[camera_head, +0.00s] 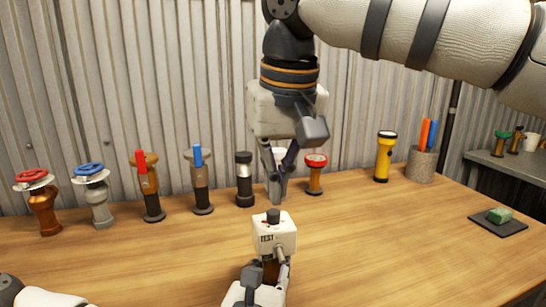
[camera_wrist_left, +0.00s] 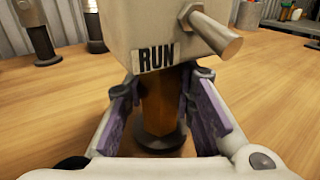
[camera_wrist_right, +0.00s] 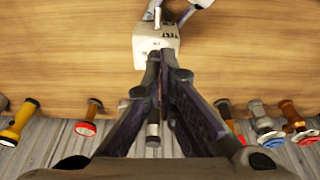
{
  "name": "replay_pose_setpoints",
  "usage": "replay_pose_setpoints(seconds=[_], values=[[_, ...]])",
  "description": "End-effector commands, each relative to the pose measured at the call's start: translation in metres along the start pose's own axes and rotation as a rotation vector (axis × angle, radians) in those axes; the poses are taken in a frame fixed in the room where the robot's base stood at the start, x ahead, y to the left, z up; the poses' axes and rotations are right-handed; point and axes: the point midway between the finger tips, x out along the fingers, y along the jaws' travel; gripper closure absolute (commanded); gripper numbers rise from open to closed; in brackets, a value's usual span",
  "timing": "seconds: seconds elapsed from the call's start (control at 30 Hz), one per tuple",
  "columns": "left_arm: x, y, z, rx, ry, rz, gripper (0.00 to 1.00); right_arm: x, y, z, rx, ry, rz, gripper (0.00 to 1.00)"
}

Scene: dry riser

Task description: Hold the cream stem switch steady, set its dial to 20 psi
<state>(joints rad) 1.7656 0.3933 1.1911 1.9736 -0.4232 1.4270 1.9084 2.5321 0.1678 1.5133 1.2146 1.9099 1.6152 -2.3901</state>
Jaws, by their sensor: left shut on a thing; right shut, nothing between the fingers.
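The cream stem switch (camera_head: 275,238) stands upright on the table at the front middle, a boxy head on a brown stem (camera_wrist_left: 160,108). A TEST label faces the head view, and a RUN label shows in the left wrist view. A black knob (camera_head: 273,215) tops the head, and a grey stub sticks out of its side. No dial reading is legible. My left gripper (camera_wrist_left: 160,112) is shut around the stem under the head. My right gripper (camera_head: 276,192) is shut and empty, pointing down above the switch. In the right wrist view its tips overlap the edge of the cream head (camera_wrist_right: 155,42).
Several valves and stems line the back, including a red-wheeled one (camera_head: 40,198), a blue-wheeled one (camera_head: 96,192) and a red-topped one (camera_head: 315,172). A yellow flashlight (camera_head: 384,157) and a pen cup (camera_head: 421,164) stand right. A green block lies on a dark mat (camera_head: 512,229). The right front table is clear.

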Motion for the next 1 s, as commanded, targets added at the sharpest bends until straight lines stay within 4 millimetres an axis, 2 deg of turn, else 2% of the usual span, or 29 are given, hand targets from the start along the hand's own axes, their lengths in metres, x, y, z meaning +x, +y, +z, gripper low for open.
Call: replay_pose_setpoints(seconds=[0.27,0.43,0.57,0.8,1.0], values=[[0.000,0.002,-0.001,0.001,0.002,0.004,1.00,-0.003,0.000,-0.001,0.000,0.001,-0.001,1.00],[0.000,0.002,-0.001,0.002,0.002,0.005,1.00,-0.010,0.012,-0.009,0.001,0.003,0.000,1.00],[0.000,0.002,-0.001,0.002,0.002,0.005,1.00,0.003,0.011,-0.005,-0.002,0.001,0.000,1.00],[0.000,0.002,-0.002,0.002,0.003,0.005,1.00,0.041,0.011,0.005,0.000,0.000,-0.001,1.00],[0.000,0.002,-0.002,0.002,0.003,0.005,1.00,0.056,0.011,0.008,0.000,0.002,0.000,1.00]])
